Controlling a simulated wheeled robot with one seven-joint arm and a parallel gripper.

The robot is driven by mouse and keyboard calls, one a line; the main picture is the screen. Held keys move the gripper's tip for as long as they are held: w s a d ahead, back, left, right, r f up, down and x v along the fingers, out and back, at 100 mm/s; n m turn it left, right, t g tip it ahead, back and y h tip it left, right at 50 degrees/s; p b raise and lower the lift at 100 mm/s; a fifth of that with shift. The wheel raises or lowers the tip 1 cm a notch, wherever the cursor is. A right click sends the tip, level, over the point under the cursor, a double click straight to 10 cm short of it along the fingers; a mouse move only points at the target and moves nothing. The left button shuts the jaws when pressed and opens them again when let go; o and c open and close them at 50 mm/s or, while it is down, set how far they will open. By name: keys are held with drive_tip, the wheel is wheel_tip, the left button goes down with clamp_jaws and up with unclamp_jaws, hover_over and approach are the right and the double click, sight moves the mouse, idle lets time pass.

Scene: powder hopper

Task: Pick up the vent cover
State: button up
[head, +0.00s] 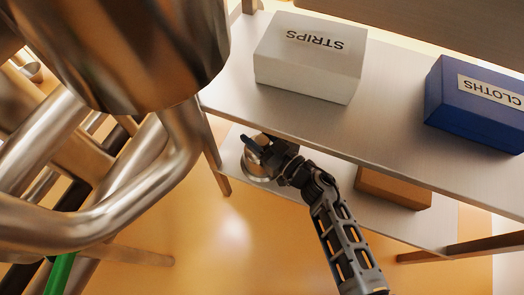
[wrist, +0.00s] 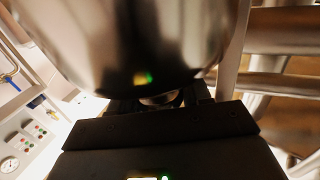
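A shiny round metal piece with a wide base rim, which I take to be the vent cover (head: 257,177), sits on the lower shelf near its left end in the head view. My gripper (head: 262,146) is at its top and hides part of it. In the wrist view a large shiny metal body (wrist: 135,45) fills the top, very close. Below it, a small rounded metal part (wrist: 160,98) shows between the dark fingers of my gripper (wrist: 160,104). Whether the fingers touch it or stand apart is too dark to tell.
The upper shelf (head: 385,105) overhangs my arm and holds a white STRIPS box (head: 310,57) and a blue CLOTHS box (head: 478,100). A brown box (head: 393,187) is on the lower shelf (head: 365,213). Large metal pipework (head: 130,190) fills the left. A gauge panel (wrist: 25,140) shows at the wrist view's left.

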clamp_jaws()
drive_tip(key=shift+r, duration=0.1)
idle(0.4)
